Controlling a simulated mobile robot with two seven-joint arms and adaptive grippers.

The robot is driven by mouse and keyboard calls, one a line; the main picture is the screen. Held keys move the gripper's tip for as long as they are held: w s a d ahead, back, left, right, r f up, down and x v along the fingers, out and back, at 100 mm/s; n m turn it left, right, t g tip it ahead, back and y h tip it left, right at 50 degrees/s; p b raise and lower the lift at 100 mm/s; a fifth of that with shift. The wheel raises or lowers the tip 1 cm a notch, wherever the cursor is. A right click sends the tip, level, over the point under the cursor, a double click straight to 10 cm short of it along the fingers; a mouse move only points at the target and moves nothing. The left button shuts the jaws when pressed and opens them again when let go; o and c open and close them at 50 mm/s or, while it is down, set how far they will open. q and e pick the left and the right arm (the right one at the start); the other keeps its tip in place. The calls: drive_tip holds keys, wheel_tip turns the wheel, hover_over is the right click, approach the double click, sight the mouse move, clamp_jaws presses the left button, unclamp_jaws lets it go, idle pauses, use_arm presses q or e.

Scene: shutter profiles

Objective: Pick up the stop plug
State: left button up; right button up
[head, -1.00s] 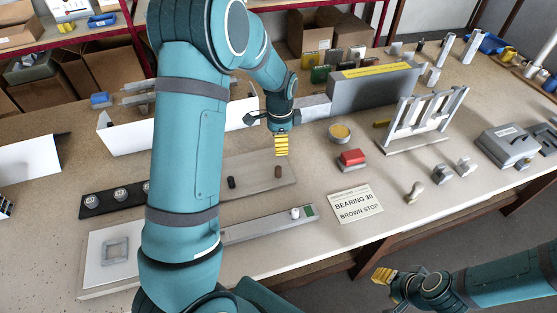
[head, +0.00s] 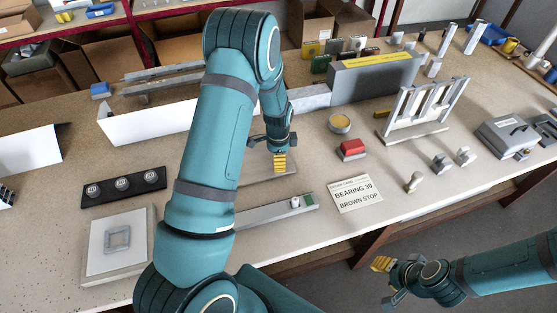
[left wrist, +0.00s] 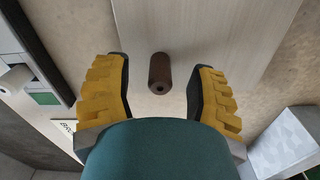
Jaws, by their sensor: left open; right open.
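The brown stop plug (left wrist: 159,72) is a small cylinder standing out between the two yellow-padded fingers of my left gripper (left wrist: 160,98) in the left wrist view. There is a gap on both sides of it. In the head view my left gripper (head: 279,162) is low over the grey board (head: 262,194) and hides the plug. My right gripper (head: 386,280) is open and empty in front of the table, at the lower right.
An order card (head: 356,193) reads "BEARING 30 BROWN STOP". A grey rail (head: 270,212) lies in front of the board.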

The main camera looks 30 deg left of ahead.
use_arm(q)
drive_tip(key=shift+f, duration=0.75)
drive_tip(key=shift+c, duration=0.5)
clamp_jaws()
wheel_tip(320, 180, up, 10)
drive_tip(key=shift+r, duration=0.1)
